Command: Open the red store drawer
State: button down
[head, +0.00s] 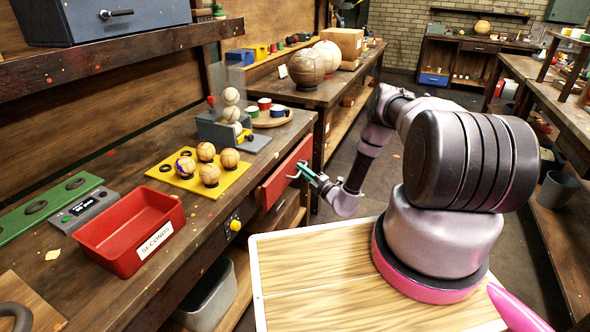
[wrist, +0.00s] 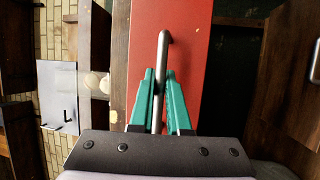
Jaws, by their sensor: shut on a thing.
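The red store drawer (head: 284,174) is set in the front of the wooden workbench, under its top at the far end. It looks close to flush with the bench front; I cannot tell whether it stands out a little. In the wrist view its red front (wrist: 186,22) fills the upper middle, with a grey metal bar handle (wrist: 162,60). My gripper (head: 301,171) reaches the drawer from the right. In the wrist view the teal fingers of my gripper (wrist: 159,88) are shut on the handle, one on each side of it.
A red SECONDS bin (head: 130,232) and a yellow tray (head: 197,176) with several leather balls stand on the bench. A yellow knob (head: 235,225) sits on the bench front, above a grey bin (head: 208,296). Open floor lies beyond the drawer.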

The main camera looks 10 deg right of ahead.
jog(key=s+d, duration=1)
jog(key=d, duration=0.4)
jog(key=shift+s+d, duration=0.25)
jog(key=shift+s, duration=0.1)
jog(key=c, duration=0.9)
grip_release()
jog(key=v, duration=1)
jog(key=shift+s+d, duration=0.2)
jog(key=shift+s, duration=0.15)
